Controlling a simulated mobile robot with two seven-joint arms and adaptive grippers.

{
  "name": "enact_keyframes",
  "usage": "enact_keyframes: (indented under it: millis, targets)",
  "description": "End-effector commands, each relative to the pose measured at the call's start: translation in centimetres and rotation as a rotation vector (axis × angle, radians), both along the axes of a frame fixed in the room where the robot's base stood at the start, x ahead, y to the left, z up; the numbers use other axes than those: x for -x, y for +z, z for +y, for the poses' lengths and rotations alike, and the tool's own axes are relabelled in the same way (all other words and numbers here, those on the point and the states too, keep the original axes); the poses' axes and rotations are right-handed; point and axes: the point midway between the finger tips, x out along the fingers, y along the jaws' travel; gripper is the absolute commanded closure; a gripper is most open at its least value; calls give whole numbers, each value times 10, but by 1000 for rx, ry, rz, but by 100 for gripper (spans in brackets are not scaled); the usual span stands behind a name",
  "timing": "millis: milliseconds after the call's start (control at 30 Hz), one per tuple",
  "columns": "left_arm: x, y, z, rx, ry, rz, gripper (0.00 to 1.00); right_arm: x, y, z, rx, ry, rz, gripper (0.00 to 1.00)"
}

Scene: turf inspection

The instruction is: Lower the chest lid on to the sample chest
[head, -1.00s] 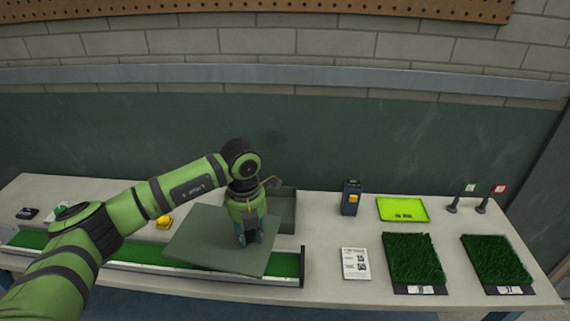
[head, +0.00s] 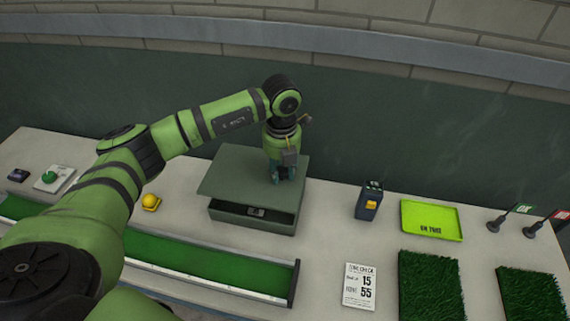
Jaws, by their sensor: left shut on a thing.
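The chest lid (head: 232,178) is a flat grey-green plate. My left gripper (head: 276,178) points down and is shut on it, at the right part of its top. The sample chest (head: 250,224) is a grey-green box on the table under the lid. Its front wall and a small latch-like detail show, while the lid hides most of its inside. The lid reaches past the chest at the left. A dark strip shows beneath the lid's front edge; I cannot tell whether lid and chest touch. My right gripper is out of view.
A green turf channel (head: 190,262) runs in front of the chest. A yellow domed item (head: 151,202) is at its left. A dark blue device (head: 369,201), a lime tray (head: 432,220), a printed card (head: 359,286) and turf samples (head: 430,285) are at the right.

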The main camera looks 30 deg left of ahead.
Motion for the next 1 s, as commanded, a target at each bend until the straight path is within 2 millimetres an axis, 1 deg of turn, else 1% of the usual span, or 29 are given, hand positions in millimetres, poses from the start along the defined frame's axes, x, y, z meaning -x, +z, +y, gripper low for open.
enact_keyframes:
  millis: [100, 200, 267, 500, 600, 733, 1000]
  targets:
    - [0, -11, 0, 0, 0, -1, 100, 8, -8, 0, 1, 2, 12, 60]
    - [0, -21, 0, 0, -1, -1, 100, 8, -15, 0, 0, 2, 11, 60]
    - [0, -27, 0, 0, -1, -1, 100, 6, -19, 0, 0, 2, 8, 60]
    - [0, -52, 0, 0, -1, 0, 100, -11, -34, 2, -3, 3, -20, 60]
    - [-1, -59, 0, 0, -1, -1, 100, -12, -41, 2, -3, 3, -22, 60]
    - [-1, -64, 0, 1, -1, -1, 100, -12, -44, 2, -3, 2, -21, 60]
    - [-1, -63, 0, 1, -1, -1, 100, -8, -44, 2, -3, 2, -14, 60]
